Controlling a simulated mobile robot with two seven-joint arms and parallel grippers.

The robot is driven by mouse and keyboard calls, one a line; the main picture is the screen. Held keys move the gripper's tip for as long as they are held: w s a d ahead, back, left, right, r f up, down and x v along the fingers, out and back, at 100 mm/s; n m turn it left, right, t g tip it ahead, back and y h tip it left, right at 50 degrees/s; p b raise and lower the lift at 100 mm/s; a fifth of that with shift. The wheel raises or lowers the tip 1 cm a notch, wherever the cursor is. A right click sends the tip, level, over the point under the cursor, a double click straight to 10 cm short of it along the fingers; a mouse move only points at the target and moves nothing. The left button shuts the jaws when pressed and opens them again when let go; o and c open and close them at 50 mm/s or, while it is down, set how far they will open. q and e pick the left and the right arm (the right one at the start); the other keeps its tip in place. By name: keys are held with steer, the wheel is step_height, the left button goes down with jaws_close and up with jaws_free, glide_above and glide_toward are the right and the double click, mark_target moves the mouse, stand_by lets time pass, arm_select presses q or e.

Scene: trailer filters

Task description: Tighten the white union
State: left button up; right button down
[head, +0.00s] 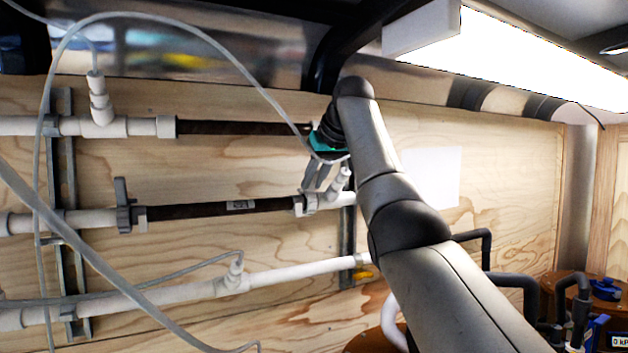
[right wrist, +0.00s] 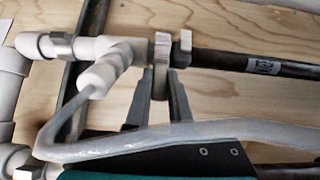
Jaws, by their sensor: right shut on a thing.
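The white union (head: 311,202) is the ringed nut at the right end of the dark middle filter tube (head: 190,211), beside a white tee fitting. In the right wrist view, the union (right wrist: 162,50) shows its ribbed ring, with a grey collar next to it on the dark tube. My right gripper (head: 319,178) reaches down to the union from above in the head view. In the right wrist view, its two fingers (right wrist: 163,82) straddle the lower part of the union and are shut on it. My left gripper is in neither view.
White pipes run along the plywood wall (head: 500,180) above and below the middle line. A thin grey hose (right wrist: 230,135) crosses in front of my right gripper in the wrist view. Metal brackets (head: 64,190) hold the pipes. Black pipes (head: 480,240) stand at the lower right.

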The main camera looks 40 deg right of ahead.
steer(key=shift+f, duration=0.3)
steer(key=c, duration=1.1)
jaws_free()
steer(key=shift+o, duration=0.3)
steer(key=shift+w+r, duration=0.1)
steer(key=shift+r, duration=0.05)
steer(key=b+v, duration=0.2)
steer(key=v, duration=1.3)
